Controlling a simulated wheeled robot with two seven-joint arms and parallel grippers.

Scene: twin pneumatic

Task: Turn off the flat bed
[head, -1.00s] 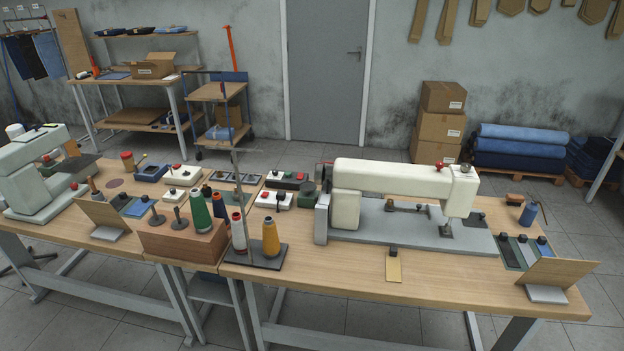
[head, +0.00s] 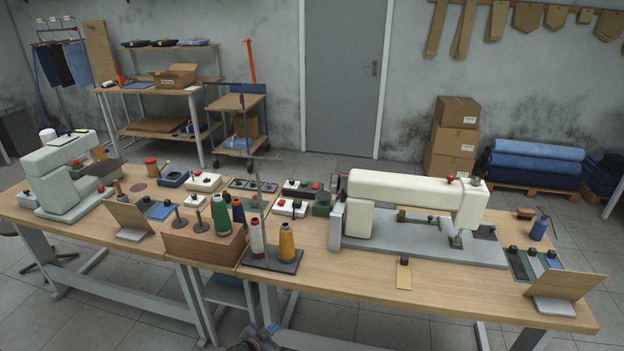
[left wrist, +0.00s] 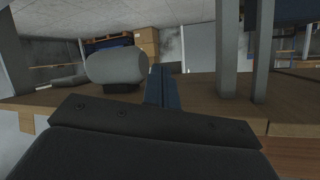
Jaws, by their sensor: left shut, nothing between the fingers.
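The long-armed cream sewing machine (head: 415,195) stands on a grey flat bed plate (head: 440,247) on the right table. A second, pale green machine (head: 62,180) stands on the left table. A white box with red and dark buttons (head: 292,208) sits left of the cream machine. A dark box with red and white buttons (head: 302,188) lies behind it. Which box belongs to which machine I cannot tell. My left gripper (head: 270,331) is low at the front edge of the tables, apart from the boxes. Its dark blue fingers (left wrist: 162,88) are shut and empty in the left wrist view. My right gripper is out of view.
Thread cones (head: 287,242) and a wooden block with spools (head: 205,243) stand between my left gripper and the button boxes. More white button boxes (head: 205,182) lie farther left. A tilted wooden board (head: 562,283) stands at the right front.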

